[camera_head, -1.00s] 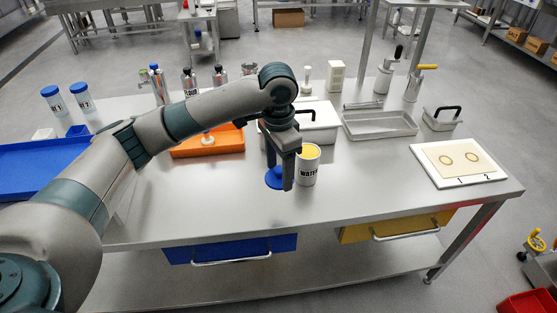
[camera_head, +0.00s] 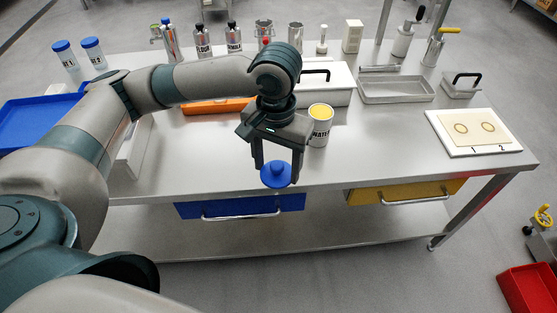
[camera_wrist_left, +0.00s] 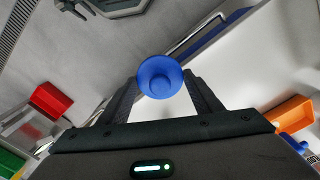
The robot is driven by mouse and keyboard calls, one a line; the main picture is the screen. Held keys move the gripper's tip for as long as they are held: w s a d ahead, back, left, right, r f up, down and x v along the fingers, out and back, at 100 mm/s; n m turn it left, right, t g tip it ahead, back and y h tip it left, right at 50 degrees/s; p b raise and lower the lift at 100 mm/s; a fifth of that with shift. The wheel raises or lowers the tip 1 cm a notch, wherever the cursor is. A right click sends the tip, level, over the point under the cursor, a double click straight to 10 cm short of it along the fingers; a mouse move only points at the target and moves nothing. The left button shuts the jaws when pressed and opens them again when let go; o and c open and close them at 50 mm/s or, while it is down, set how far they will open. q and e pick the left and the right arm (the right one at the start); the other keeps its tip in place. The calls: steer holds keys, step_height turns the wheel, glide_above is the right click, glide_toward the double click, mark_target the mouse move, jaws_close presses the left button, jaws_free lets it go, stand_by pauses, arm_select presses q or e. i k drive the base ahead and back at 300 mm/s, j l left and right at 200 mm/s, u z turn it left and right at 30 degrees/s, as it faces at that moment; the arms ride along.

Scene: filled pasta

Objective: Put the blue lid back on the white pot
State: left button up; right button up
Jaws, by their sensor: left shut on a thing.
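The blue lid (camera_head: 274,180), round with a knob, is held between the fingertips of my left gripper (camera_head: 277,171), which is shut on it. In the head view it shows in front of the worktable's front edge, above the blue drawer. The lid also shows between the fingers in the left wrist view (camera_wrist_left: 160,78). The white pot (camera_head: 320,132) stands upright on the table to the right of and behind the gripper, its label partly visible and its yellow inside uncovered. The lid is apart from the pot. My right gripper is not in view.
Behind the pot stands a white container (camera_head: 325,88) with a black handle; an orange tray (camera_head: 215,106) lies left of it. A grey metal tray (camera_head: 398,92) and a white board (camera_head: 447,134) are to the right. The table front (camera_head: 380,165) right of the pot is clear.

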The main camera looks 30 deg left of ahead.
mark_target(322, 114)
steer(key=j+z, duration=0.45)
steer(key=j, duration=1.35)
steer(key=i, duration=0.05)
